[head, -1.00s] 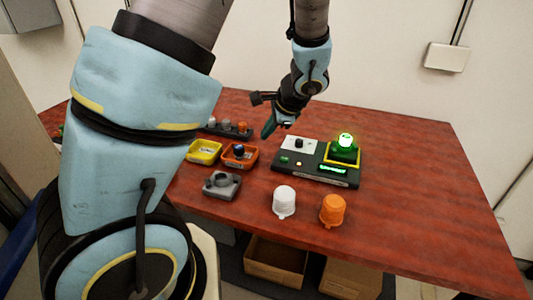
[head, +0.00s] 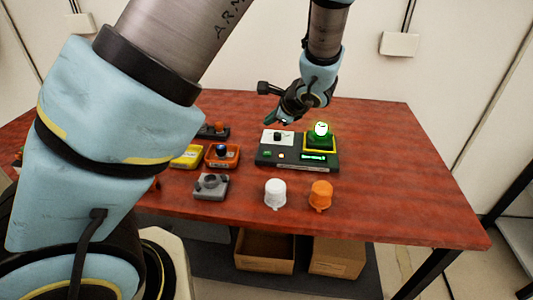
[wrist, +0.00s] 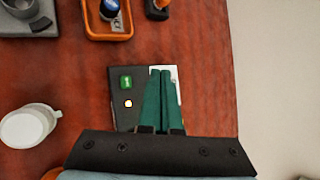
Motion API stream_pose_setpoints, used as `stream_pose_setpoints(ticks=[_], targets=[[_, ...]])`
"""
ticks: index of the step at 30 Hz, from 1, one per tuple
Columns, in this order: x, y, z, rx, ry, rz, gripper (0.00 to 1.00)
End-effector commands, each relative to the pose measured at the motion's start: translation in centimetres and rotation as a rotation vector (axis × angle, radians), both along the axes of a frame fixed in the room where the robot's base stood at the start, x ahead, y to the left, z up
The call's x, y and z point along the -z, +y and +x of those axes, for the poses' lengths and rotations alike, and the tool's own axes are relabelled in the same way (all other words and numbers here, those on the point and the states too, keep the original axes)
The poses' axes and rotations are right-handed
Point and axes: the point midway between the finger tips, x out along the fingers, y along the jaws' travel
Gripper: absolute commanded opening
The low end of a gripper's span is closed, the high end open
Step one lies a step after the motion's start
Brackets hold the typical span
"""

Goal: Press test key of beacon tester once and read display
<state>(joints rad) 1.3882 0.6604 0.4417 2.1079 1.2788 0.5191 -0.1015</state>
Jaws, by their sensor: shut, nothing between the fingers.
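The beacon tester (head: 262,162) is a dark box on the red table. A green beacon (head: 320,129) sits in its yellow-edged socket, with a glowing top. Its display (head: 313,157) is lit green, too small to read. A green key (wrist: 126,82) and a small pale lit button (wrist: 128,104) show in the wrist view; I cannot tell which is the test key. A white panel with a black knob (head: 277,136) is at its back left. My gripper (head: 269,119) is shut and empty, its green fingers (wrist: 160,72) above the tester's panel, apparently not touching; they hide part of it in the wrist view.
A white cap (head: 275,193) and an orange cap (head: 320,195) stand in front of the tester. An orange tray (head: 208,164), a yellow tray (head: 185,162) and a grey fixture (head: 210,186) lie to its left. The table's right side is clear.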

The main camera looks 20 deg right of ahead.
Motion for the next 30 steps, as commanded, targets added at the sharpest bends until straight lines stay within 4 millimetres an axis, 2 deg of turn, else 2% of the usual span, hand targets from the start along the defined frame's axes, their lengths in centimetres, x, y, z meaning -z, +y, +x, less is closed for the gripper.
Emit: stream_pose_setpoints(ticks=[8, 18, 24, 30], targets=[[2.6, 0.0, 0.0, 0.000, 0.000, 0.002, 0.00], [7.5, 0.0, 0.0, -0.001, 0.001, 0.000, 0.00], [8.7, 0.0, 0.0, -0.001, 0.001, 0.000, 0.00], [8.6, 0.0, 0.0, -0.001, 0.001, 0.000, 0.00]])
